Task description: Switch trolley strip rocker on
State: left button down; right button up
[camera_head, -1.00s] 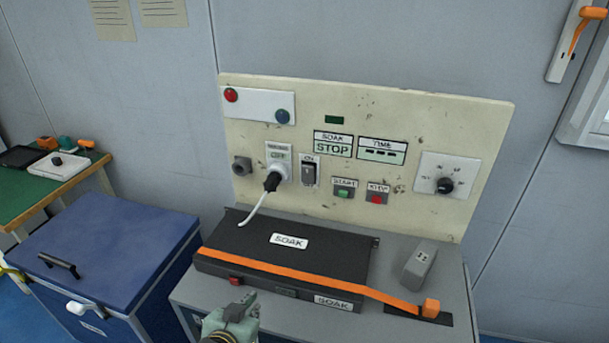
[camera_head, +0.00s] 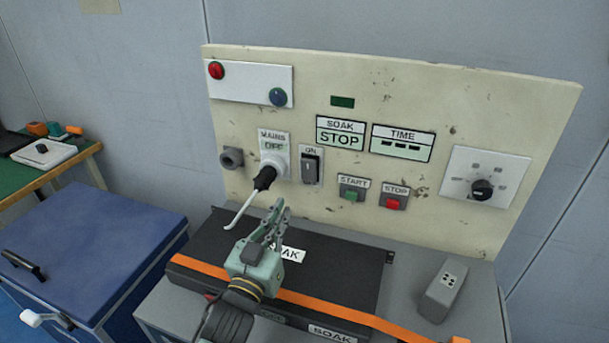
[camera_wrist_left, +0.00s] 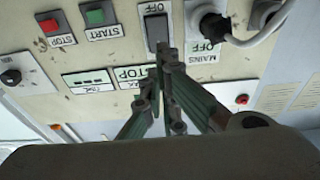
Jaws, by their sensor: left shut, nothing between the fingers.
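A black rocker switch (camera_head: 309,167) is set in the cream panel (camera_head: 450,110), under a small label reading ON. In the left wrist view the rocker (camera_wrist_left: 156,31) shows upside down, just beyond my fingertips. The black plug (camera_head: 265,178) with a white cord sits in the socket left of it, by a label reading MAINS OFF. My left gripper (camera_head: 279,207) is shut and empty, above the black SOAK box and in front of the panel, below the rocker. My right gripper is out of view.
The black box (camera_head: 340,262) with an orange strap (camera_head: 320,302) lies on the grey trolley top. START (camera_head: 351,194) and STOP (camera_head: 394,202) buttons are right of the rocker. A grey block (camera_head: 443,290) stands at right. A blue chest (camera_head: 90,240) is at left.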

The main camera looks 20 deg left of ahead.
pick_arm(q)
jog(key=p, duration=0.1)
send_near(307, 166)
jog(key=w, duration=0.2)
jog(key=w+p, duration=0.1)
jog(key=w, duration=0.1)
jog(key=w+r+p, duration=0.1)
jog(key=w, duration=0.2)
jog(key=shift+d, duration=0.1)
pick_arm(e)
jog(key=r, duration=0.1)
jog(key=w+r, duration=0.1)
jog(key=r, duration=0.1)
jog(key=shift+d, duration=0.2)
pick_arm(q)
jog(key=shift+r, duration=0.1)
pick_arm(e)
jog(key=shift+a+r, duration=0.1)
